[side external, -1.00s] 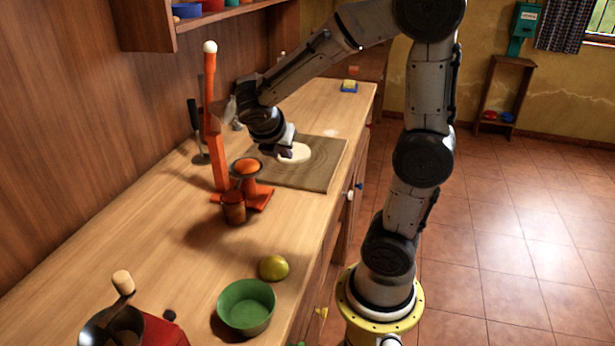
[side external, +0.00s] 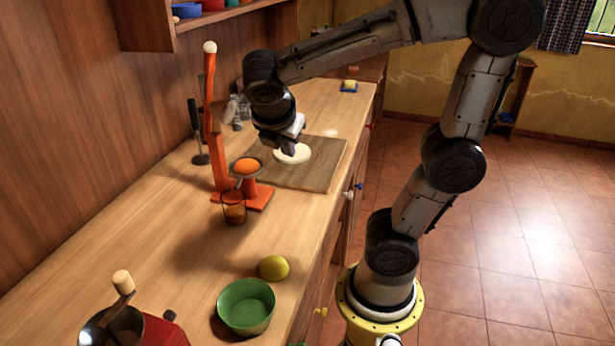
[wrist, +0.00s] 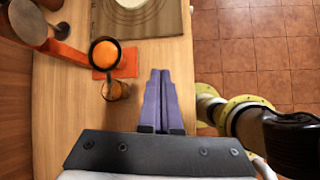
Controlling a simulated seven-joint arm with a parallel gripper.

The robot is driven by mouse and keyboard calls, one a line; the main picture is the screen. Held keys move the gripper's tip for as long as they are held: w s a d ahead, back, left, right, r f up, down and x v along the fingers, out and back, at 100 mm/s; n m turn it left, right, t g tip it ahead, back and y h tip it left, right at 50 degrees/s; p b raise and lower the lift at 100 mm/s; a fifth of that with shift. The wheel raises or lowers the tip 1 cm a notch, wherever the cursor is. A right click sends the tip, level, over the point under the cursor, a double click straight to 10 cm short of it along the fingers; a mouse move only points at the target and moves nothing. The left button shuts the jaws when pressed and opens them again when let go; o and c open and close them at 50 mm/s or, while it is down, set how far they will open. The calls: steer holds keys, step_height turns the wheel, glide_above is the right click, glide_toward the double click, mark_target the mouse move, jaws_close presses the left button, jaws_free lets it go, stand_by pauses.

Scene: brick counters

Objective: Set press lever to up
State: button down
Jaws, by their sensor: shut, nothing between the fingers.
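The orange press (side external: 220,165) stands on the counter, with an orange-coloured fruit half (side external: 247,166) in its cup. Its long orange bar rises nearly upright to a white knob (side external: 209,47). A pale grey cone-shaped part (side external: 230,108) hangs beside the bar. In the wrist view the fruit half (wrist: 106,54) and red-orange base (wrist: 125,62) are left of my fingers. My gripper (wrist: 160,72) is shut and empty, apart from the press. In the side view my gripper (side external: 291,146) is over the cutting board, right of the press.
A glass (side external: 234,207) stands in front of the press. Behind is a cutting board (side external: 320,178) with pale dough (side external: 292,154). A green bowl (side external: 246,307), a yellow fruit (side external: 273,268) and a red grinder (side external: 160,332) are nearer. A dark-handled tool (side external: 195,120) stands left.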

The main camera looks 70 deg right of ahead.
steer(key=s+a+f+m+t+y, duration=0.2)
steer(key=s+a+m+t+y, duration=0.2)
steer(key=m, duration=1.2)
steer(key=s+a+y, duration=0.1)
steer(key=a+y, duration=0.2)
steer(key=a, duration=0.3)
steer(key=shift+s+a+t, duration=0.25)
steer(key=shift+s+t, duration=0.05)
steer(key=shift+s, duration=0.05)
